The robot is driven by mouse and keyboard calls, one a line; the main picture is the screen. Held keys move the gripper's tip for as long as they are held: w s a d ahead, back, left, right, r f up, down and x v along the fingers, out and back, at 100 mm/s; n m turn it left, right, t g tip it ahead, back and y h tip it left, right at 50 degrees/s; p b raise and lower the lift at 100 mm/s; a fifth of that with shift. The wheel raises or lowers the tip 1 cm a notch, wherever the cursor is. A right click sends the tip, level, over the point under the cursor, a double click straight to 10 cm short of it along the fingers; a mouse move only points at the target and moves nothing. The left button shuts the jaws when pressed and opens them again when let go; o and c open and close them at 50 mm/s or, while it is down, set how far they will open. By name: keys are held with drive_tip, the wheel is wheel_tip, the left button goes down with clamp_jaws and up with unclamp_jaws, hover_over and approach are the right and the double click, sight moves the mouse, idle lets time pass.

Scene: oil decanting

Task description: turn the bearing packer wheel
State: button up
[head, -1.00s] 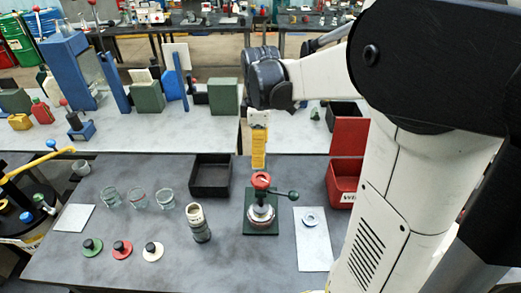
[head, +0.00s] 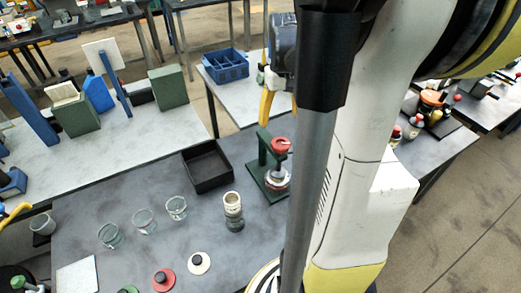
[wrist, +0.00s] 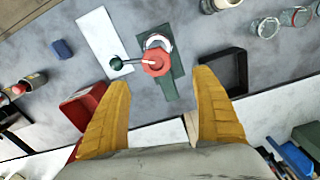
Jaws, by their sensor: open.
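The bearing packer has a dark green base (head: 256,172) with an upright post, a pale ring and a red wheel (head: 281,146) on top. In the head view my arm hides part of its right side. In the wrist view the red wheel (wrist: 156,66) bears a white mark, and a dark green knobbed handle (wrist: 116,62) sticks out to its left. My gripper (wrist: 161,79) is open and empty, its two yellow fingers spread wide. In that view the wheel lies beyond and between the fingertips, apart from them. In the head view one yellow finger (head: 266,107) shows behind the packer's post.
A black tray (head: 207,166) stands left of the packer. A cream-topped cylinder (head: 233,212) and several glass jars (head: 144,221) stand on the grey bench. In the wrist view a white sheet (wrist: 101,43) and a red bin (wrist: 86,104) lie left of the packer and gripper.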

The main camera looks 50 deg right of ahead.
sight(281, 143)
drive_tip(key=f, duration=0.3)
drive_tip(key=f+b, duration=0.1)
drive_tip(key=f, duration=0.3)
drive_tip(key=f+b, duration=0.1)
drive_tip(key=f, duration=0.3)
drive_tip(key=shift+s+d, duration=0.25)
drive_tip(key=shift+d, duration=0.15)
drive_tip(key=c, duration=1.2)
drive_tip(key=o, duration=1.2)
drive_tip(key=shift+r, duration=0.1)
